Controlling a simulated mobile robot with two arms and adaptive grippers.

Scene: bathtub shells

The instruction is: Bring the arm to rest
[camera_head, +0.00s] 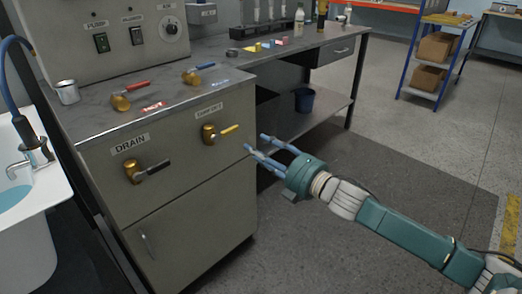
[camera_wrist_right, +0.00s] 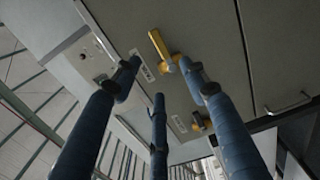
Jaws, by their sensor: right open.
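My right gripper (camera_head: 256,141) is at the end of the teal and white right arm, reaching in from the lower right. Its blue fingers are spread open and empty, pointing at the front of the grey cabinet (camera_head: 190,210). The fingertips are a little right of the yellow-handled valve (camera_head: 222,131) and look apart from it. In the wrist view the open fingers (camera_wrist_right: 160,78) frame the cabinet front, with the yellow handle (camera_wrist_right: 159,45) beyond them. My left gripper is not in view.
The DRAIN valve (camera_head: 147,169) with a dark handle is on the same cabinet. A white basin (camera_head: 30,235) stands left. Floor right of the cabinet is clear around my arm.

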